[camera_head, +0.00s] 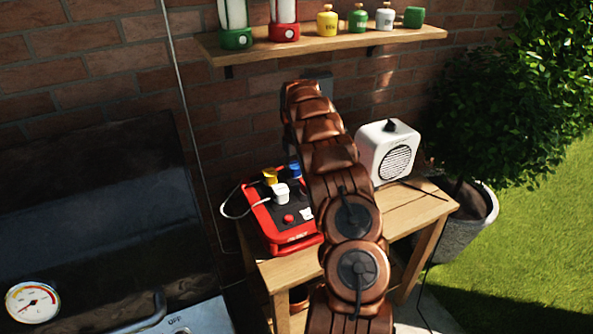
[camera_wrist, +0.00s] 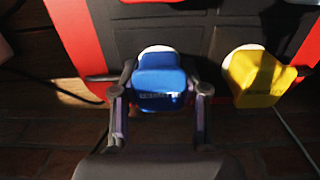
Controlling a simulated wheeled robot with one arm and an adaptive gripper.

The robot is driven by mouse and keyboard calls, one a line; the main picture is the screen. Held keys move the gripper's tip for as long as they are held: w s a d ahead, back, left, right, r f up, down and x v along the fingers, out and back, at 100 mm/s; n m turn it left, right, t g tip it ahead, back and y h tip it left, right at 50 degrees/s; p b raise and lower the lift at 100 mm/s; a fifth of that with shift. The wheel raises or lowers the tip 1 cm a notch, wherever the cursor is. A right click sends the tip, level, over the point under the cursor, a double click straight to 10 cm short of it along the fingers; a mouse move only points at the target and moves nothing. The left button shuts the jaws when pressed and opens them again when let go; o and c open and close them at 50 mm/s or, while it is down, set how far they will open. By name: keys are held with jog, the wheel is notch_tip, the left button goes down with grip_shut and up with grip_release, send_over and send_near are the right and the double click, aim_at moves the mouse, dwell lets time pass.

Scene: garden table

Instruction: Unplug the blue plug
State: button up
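The blue plug (camera_wrist: 160,82) sits in a socket on the dark top panel of the red power box (camera_wrist: 82,48). A white ring shows at its far end. My gripper (camera_wrist: 160,95) has one finger on each side of the plug, close to its sides. I cannot tell whether the fingers touch it. In the head view, the blue plug (camera_head: 294,170) shows partly beside my arm, at the back of the red box (camera_head: 256,222). My arm hides my gripper there.
A yellow plug (camera_wrist: 253,78) sits right of my gripper in the wrist view. A white plug (camera_head: 281,193) with a cable is also in the box. A white speaker (camera_head: 387,150) stands right on the wooden table (camera_head: 415,208). A shelf (camera_head: 330,43) with lanterns hangs above.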

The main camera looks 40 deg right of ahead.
aim_at(295, 164)
grip_shut()
jog(key=shift+r, duration=0.15)
jog(key=shift+r+p, duration=0.4)
jog(key=shift+r, duration=2.5)
